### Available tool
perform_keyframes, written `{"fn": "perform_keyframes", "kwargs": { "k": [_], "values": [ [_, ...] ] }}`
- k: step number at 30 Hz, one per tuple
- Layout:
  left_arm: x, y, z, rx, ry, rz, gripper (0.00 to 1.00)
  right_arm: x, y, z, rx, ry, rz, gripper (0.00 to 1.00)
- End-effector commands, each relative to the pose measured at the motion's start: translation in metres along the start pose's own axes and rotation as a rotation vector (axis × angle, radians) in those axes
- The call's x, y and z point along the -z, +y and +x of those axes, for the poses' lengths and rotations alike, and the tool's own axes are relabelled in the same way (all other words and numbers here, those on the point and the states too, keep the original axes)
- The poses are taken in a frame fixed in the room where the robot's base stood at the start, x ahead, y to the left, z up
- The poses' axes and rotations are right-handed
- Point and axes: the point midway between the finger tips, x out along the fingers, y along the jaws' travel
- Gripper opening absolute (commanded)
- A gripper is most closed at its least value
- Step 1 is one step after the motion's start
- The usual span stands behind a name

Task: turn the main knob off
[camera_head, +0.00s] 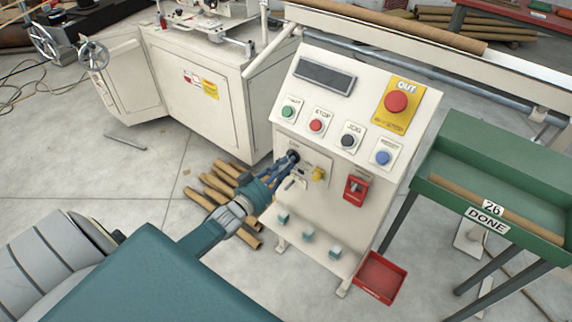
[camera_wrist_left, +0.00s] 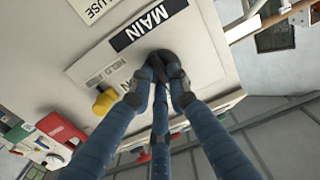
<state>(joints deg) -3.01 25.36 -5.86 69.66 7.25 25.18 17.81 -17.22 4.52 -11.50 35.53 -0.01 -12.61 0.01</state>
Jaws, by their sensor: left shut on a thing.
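The main knob (camera_wrist_left: 156,62) is a small black knob on the sloped cream control panel, just beneath a black label (camera_wrist_left: 148,24) reading MAIN in the left wrist view. In the head view the knob (camera_head: 292,154) sits at the panel's left side, largely covered by my fingers. My left gripper (camera_head: 287,162) has blue fingers with grey joints, and they are closed around the knob; the fingers also show in the left wrist view (camera_wrist_left: 160,80). The knob's pointer direction is hidden by the fingers. My right gripper is in neither view.
A yellow knob (camera_head: 318,174) and a red switch box (camera_head: 356,190) are right of the main knob. Several push buttons and a red OUT button (camera_head: 396,102) sit above. A green DONE table (camera_head: 460,205) stands right. Cardboard tubes (camera_head: 215,190) lie on the floor behind my arm.

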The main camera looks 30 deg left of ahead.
Motion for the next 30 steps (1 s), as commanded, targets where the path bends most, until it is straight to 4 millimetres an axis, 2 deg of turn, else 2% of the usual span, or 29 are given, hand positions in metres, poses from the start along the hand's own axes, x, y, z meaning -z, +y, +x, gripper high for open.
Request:
{"fn": "perform_keyframes", "kwargs": {
  "k": [16, 17, 19, 30],
  "values": [
    [-0.0015, 0.0003, -0.0006, 0.000, -0.003, -0.027, 0.00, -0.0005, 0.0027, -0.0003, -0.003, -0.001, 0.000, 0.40],
    [-0.0015, 0.0003, -0.0006, 0.000, -0.003, -0.027, 0.20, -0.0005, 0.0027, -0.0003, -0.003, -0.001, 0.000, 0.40],
    [-0.0014, 0.0002, -0.0006, 0.000, -0.003, -0.026, 0.34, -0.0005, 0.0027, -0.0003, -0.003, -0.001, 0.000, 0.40],
    [-0.0009, 0.0001, -0.0040, 0.000, -0.002, -0.025, 0.35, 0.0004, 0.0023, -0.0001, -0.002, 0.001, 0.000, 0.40]
  ]
}}
